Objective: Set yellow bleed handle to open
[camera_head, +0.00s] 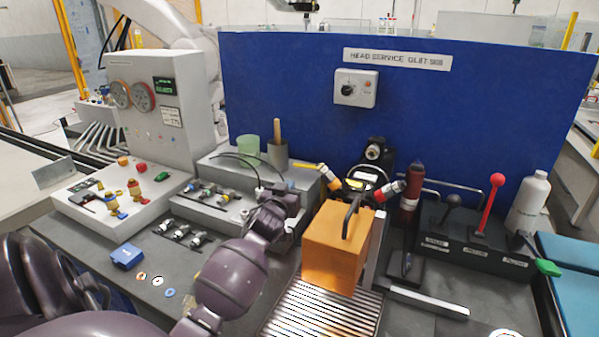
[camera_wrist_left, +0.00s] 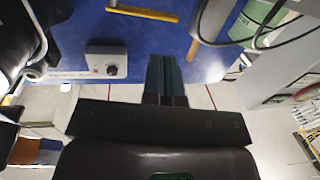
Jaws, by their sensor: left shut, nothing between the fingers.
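A yellow handle (camera_head: 309,166) sticks out to the left from the valve fittings behind the orange block. A long yellow bar, likely this same handle, shows at the top of the left wrist view (camera_wrist_left: 141,13), which looks upside down. My left gripper (camera_head: 288,188) is in front of the grey stepped block, a little left of and below the handle. In the wrist view its dark fingers (camera_wrist_left: 166,78) are together with nothing between them, apart in the picture from the yellow bar. The handle's mount is partly hidden. My right gripper is not in view.
An orange block (camera_head: 334,248) with a black grip stands right of my left gripper. A green cup (camera_head: 249,146) and a grey cup with a wooden stick (camera_head: 277,155) stand behind. A black lever box (camera_head: 470,240) is at right. A blue panel (camera_head: 270,80) closes the back.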

